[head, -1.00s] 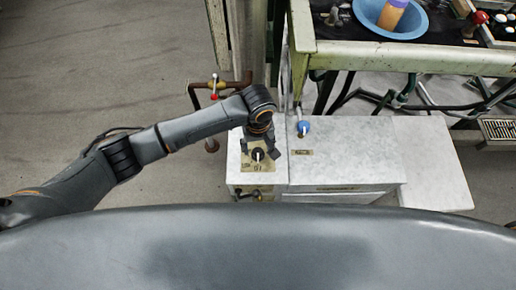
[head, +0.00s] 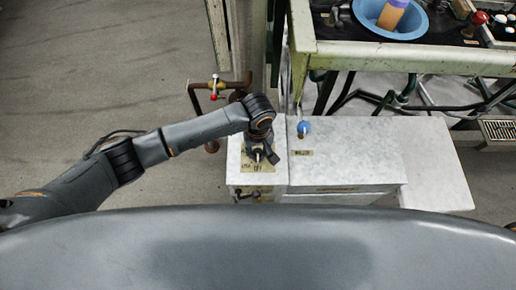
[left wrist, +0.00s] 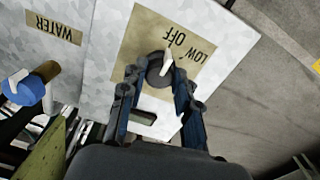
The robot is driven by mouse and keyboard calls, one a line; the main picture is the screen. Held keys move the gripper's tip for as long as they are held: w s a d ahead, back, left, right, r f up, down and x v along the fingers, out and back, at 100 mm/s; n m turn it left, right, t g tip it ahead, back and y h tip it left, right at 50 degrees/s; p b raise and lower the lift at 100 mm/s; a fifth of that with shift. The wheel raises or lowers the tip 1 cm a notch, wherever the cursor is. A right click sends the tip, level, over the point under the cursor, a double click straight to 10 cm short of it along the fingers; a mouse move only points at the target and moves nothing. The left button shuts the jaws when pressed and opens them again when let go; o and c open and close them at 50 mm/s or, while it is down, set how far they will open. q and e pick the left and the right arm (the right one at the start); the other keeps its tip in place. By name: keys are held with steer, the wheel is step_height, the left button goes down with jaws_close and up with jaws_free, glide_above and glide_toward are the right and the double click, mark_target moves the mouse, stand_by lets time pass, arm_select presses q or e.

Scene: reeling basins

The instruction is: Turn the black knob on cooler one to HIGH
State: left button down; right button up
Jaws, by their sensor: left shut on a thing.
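The black knob (left wrist: 159,70) with a white pointer sits on a tan label plate (left wrist: 140,38) on top of the white cooler (head: 236,172). In the left wrist view the pointer is directed toward the word OFF, with LOW beside it; the HIGH mark is hidden. My left gripper (head: 261,151) is over the plate in the head view. In the left wrist view its two fingers (left wrist: 157,76) are on either side of the knob and shut on it. My right gripper is not in view.
A blue-handled valve (head: 303,128) rises near the WATER label (left wrist: 54,28) beside the knob. A green-framed bench (head: 420,60) with a blue bowl (head: 408,28) is at the back right.

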arm_select(q)
steer(key=m+p, duration=0.3)
steer(key=shift+r, duration=0.2)
steer(key=m+p, duration=0.3)
steer(key=m, duration=0.1)
steer(key=shift+f+m, duration=0.1)
steer(key=shift+m, duration=0.2)
steer(key=m+p, duration=0.1)
steer(key=m, duration=0.4)
steer(key=shift+a+p, duration=0.1)
steer(key=shift+p, duration=0.25)
steer(key=m, duration=0.3)
steer(key=shift+f+m, duration=0.1)
steer(key=shift+m, duration=0.2)
steer(key=shift+m+p, duration=0.4)
steer(key=shift+m, duration=0.5)
steer(key=c, duration=1)
jaws_free()
